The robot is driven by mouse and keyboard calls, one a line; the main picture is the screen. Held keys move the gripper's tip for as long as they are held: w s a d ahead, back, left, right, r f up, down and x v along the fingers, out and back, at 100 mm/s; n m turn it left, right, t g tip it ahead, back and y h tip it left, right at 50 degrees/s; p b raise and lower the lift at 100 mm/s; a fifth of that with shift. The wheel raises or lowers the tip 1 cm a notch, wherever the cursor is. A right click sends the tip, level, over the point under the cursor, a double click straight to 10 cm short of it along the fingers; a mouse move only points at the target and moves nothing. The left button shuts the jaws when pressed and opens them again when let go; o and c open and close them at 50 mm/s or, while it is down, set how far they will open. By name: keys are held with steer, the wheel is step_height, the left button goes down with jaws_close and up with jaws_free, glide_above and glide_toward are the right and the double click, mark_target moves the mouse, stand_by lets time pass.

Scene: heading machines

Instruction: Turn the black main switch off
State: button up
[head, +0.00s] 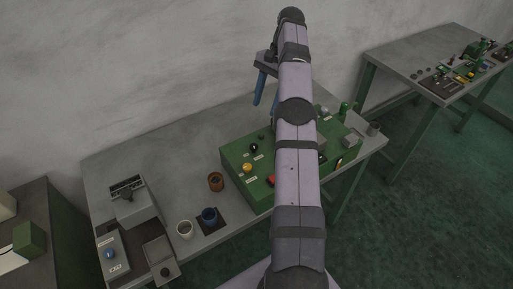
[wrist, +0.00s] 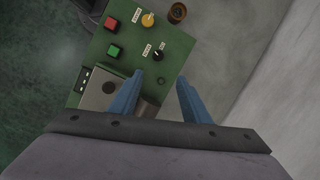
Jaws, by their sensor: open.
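A green machine panel (head: 233,157) sits on the grey table and also shows in the wrist view (wrist: 177,43). A black knob with a small label, which looks like the main switch, is on its top (head: 253,148); it also shows in the wrist view (wrist: 157,56). Which way it is turned is too small to tell. My gripper (head: 262,90) is raised above the table behind the panel in the head view. In the wrist view my gripper (wrist: 161,79) is open with two blue fingers apart and nothing between them. The knob appears just beyond the left fingertip.
A yellow knob (wrist: 148,20), a red button (wrist: 111,23) and a green button (wrist: 114,51) share the panel. A wall (head: 120,80) rises behind the table.

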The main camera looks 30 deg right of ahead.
steer(key=s+r+b, duration=0.2)
steer(key=s+b, duration=0.1)
steer(key=m+t+b, duration=0.2)
steer(key=m+t, duration=0.1)
steer(key=m, duration=0.9)
glide_above(254, 146)
steer(key=s+d, duration=0.3)
step_height(254, 146, down, 10)
steer(key=shift+w+f+m, duration=0.2)
steer(key=shift+w+m, duration=0.15)
steer(key=shift+m, duration=0.25)
steer(key=shift+a, duration=0.1)
steer(key=shift+p+x, duration=1.1)
steer(key=shift+x, duration=2.55)
